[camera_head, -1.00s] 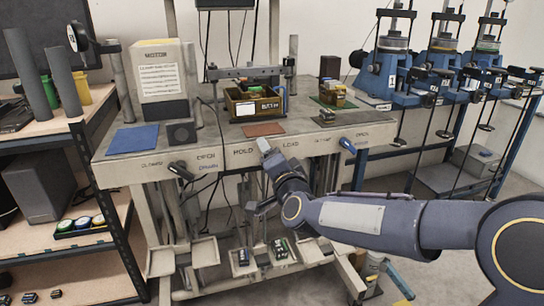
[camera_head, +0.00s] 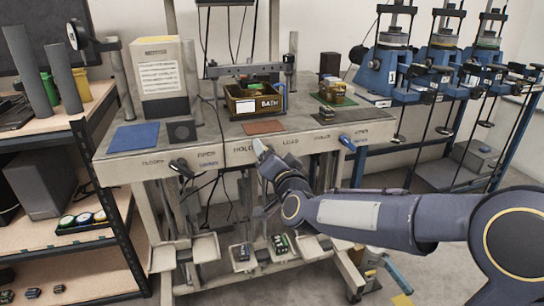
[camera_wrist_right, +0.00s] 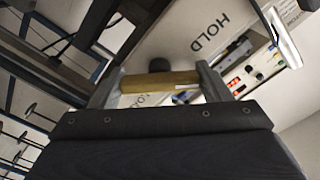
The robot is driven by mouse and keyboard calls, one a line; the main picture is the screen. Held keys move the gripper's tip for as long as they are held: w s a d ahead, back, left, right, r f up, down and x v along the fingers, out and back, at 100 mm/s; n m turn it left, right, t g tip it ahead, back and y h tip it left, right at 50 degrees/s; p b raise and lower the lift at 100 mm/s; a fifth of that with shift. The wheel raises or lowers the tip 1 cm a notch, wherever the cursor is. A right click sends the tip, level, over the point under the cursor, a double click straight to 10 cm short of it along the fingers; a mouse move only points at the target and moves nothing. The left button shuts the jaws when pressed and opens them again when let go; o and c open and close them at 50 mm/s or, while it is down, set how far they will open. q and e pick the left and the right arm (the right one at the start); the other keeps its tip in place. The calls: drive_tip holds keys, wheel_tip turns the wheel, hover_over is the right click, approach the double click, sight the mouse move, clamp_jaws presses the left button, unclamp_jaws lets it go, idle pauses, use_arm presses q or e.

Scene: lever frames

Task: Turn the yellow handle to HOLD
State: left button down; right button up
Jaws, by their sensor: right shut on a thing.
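The yellow handle (camera_wrist_right: 160,81) shows in the right wrist view as a short bar between the two fingers of my right gripper (camera_wrist_right: 158,88). The gripper is shut on it. The word HOLD is printed on the pale panel (camera_wrist_right: 228,16) just beyond, up and to the right of the handle. In the head view my right gripper (camera_head: 260,148) is at the bench's front panel (camera_head: 220,158), between the HOLD and LOAD labels and close to HOLD. There the gripper hides the yellow handle. My left gripper is not in view.
A black handle (camera_head: 182,168) sits left on the same panel and a blue handle (camera_head: 347,143) sits right. A wooden box marked BATH (camera_head: 240,106) stands on the bench above. Small trays (camera_head: 205,248) are below. Blue machines (camera_head: 385,75) stand at the right.

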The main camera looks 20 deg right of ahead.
drive_tip(key=shift+f, duration=0.1)
drive_tip(key=o, duration=1)
drive_tip(key=shift+s, duration=0.1)
drive_tip(key=s, duration=0.7)
drive_tip(key=shift+s+d+p, duration=0.1)
drive_tip(key=shift+s+p, duration=0.2)
drive_tip(key=shift+p, duration=0.1)
drive_tip(key=shift+s, duration=0.1)
